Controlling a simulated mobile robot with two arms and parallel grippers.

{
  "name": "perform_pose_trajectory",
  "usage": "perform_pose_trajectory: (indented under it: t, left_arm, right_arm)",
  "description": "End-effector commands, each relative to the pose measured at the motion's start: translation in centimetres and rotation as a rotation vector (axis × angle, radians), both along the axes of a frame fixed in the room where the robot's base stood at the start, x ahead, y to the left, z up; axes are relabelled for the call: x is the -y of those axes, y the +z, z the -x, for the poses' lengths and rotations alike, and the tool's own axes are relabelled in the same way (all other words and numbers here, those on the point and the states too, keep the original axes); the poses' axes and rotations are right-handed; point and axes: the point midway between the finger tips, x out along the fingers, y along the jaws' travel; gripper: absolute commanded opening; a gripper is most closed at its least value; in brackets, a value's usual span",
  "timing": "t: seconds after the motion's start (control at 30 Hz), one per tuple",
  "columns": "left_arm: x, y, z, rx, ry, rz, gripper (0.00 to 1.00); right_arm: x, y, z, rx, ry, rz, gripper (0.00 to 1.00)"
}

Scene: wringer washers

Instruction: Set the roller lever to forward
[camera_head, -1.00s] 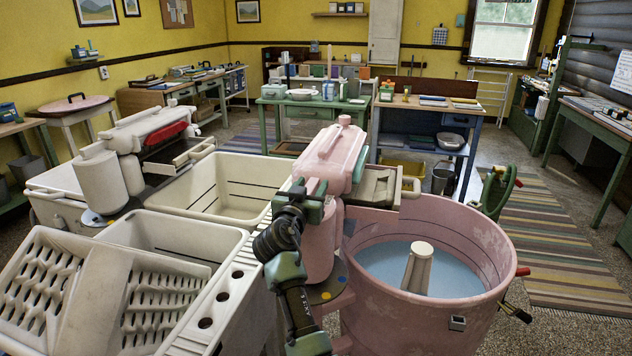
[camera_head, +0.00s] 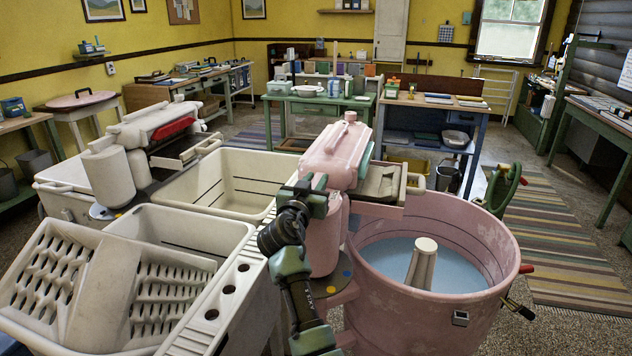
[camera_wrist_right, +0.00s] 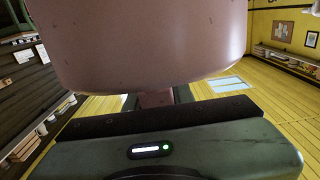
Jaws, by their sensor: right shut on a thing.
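The pink wringer washer has a round tub (camera_head: 440,330) with bluish water and a pale agitator (camera_head: 422,265). Its pink wringer head (camera_head: 340,152) stands on a post at the tub's left. My right gripper (camera_head: 309,194) is at the left side of this head, its dark green jaws against it. In the right wrist view the pink head (camera_wrist_right: 140,45) fills the top, and a narrow pink piece, apparently the roller lever (camera_wrist_right: 156,98), runs down between the shut jaws. The lever is mostly hidden, so its setting cannot be told. My left gripper is out of view.
A white washer with its own wringer (camera_head: 155,125) and pale rinse tubs (camera_head: 250,180) stand to the left. A green handwheel (camera_head: 502,188) is behind the pink tub's right rim.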

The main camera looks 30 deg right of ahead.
Motion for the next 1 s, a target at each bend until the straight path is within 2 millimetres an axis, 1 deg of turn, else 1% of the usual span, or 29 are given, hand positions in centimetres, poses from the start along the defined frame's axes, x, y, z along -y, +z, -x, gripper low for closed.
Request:
perform_pose_trajectory:
  t: [0.37,0.83,1.0]
  left_arm:
    - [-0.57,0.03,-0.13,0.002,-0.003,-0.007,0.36]
    - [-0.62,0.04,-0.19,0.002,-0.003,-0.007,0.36]
    - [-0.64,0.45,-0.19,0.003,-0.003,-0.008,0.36]
  right_arm:
    - [0.12,0.01,0.0,0.0,-0.001,0.0,0.0]
    - [0.15,0.06,0.01,0.0,-0.001,0.0,0.0]
    - [0.13,0.15,-0.03,0.0,0.019,0.0,0.0]
